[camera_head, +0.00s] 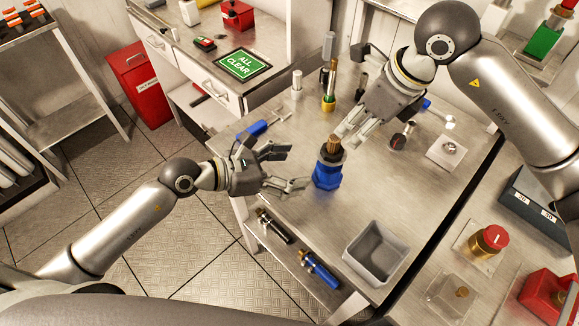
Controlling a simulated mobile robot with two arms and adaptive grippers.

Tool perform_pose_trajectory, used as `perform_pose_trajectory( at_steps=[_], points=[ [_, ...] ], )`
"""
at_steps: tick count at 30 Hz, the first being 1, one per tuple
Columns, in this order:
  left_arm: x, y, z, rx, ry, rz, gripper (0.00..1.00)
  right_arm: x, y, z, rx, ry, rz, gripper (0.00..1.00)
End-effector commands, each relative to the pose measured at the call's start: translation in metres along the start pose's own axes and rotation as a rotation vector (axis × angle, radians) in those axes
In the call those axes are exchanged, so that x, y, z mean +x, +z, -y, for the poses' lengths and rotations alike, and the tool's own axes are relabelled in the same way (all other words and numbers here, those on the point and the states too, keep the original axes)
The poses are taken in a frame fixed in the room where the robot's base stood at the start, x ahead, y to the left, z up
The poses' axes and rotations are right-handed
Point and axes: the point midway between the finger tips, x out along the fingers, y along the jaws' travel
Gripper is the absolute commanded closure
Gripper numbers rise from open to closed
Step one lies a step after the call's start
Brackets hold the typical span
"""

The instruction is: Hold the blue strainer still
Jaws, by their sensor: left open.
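The blue strainer (327,175) stands upright on the metal worktop, with a dark collar and a brass-coloured piece (334,143) at its top. My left gripper (297,167) is open to the left of the strainer. Its fingers point at the blue body, and the lower fingertip is close to it; I cannot tell if they touch. My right gripper (347,138) points down from the upper right, its fingertips beside the brass-coloured piece. I cannot tell whether it grips anything.
A grey open bin (375,252) stands at the worktop's front. A brass and green upright tool (329,88) and a blue-handled tool (260,129) are behind. A small pale plate (446,152) lies to the right. A lower shelf holds a blue cylinder (319,269). Bare worktop lies right of the strainer.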

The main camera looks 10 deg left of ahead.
Motion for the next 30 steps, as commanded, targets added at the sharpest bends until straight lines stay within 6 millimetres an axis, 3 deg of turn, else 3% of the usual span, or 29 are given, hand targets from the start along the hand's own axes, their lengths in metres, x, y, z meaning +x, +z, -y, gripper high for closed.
perform_pose_trajectory(
  at_steps=[7, 21, 30],
  points=[
    [0.018, 0.0, 0.002, 0.02, 0.002, -0.001, 0.23, 0.0, 0.0, 0.0, 0.0, 0.0, 0.0, 0.64],
    [0.094, 0.0, 0.002, 0.017, 0.001, -0.002, 0.23, 0.0, 0.0, 0.0, 0.0, 0.0, 0.0, 0.64],
    [0.109, -0.001, 0.002, 0.02, 0.002, -0.004, 0.23, 0.0, 0.0, 0.0, 0.0, 0.0, 0.0, 0.64]
  ],
)
